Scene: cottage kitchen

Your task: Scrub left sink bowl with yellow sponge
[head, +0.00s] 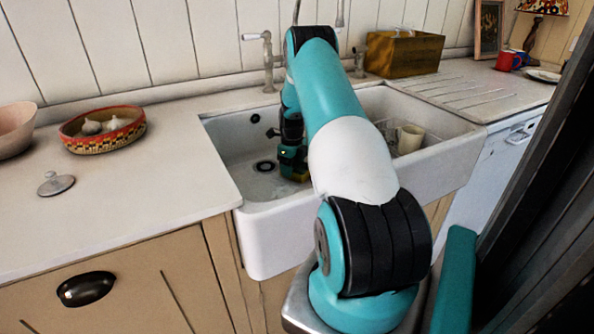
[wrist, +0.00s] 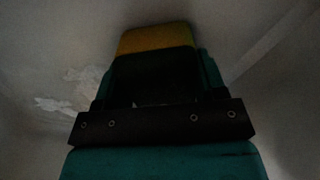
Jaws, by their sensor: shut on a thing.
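The white sink has a left bowl (head: 232,137) with a dark round drain (head: 265,166) on its floor. My gripper (head: 292,170) is down inside this left bowl, to the right of the drain. It is shut on the yellow sponge (head: 301,177), of which only a small part shows in the head view. In the wrist view the sponge (wrist: 157,38) sticks out beyond the dark fingers of my gripper (wrist: 155,75). A pale, whitish patch (wrist: 62,104) shows on the bowl surface at the left. Whether the sponge touches the bowl is hard to tell.
The right bowl holds a cream mug (head: 410,138). A tap (head: 267,62) stands behind the sink. A patterned bowl (head: 102,128) with garlic and a small lid (head: 56,184) sit on the left counter. A wooden box (head: 404,53) stands behind the sink at right.

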